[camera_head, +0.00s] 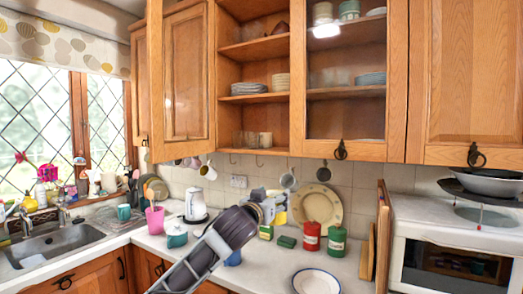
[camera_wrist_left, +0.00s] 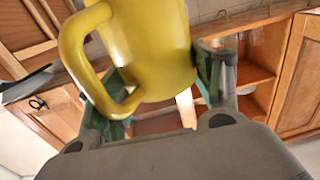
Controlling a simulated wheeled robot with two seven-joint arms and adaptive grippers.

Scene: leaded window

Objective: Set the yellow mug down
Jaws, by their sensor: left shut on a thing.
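The yellow mug (camera_wrist_left: 152,50) fills the upper middle of the left wrist view, with its handle to the left. My left gripper (camera_wrist_left: 158,88) is shut on it, with a green-padded finger on each side of the body. In the head view my left gripper (camera_head: 268,203) is over the back of the countertop, and only a small yellow patch of the mug (camera_head: 281,218) shows beside the fingers. The mug's base and any gap to the counter cannot be made out. My right gripper is not in view.
A red canister (camera_head: 311,237), a green canister (camera_head: 336,243) and a leaning cream plate (camera_head: 318,204) stand right of the gripper. A blue-rimmed plate (camera_head: 316,282) lies in front. A white kettle (camera_head: 196,207) stands left. Mugs hang under the open cupboard (camera_head: 253,106). Some bare counter (camera_head: 278,270) shows.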

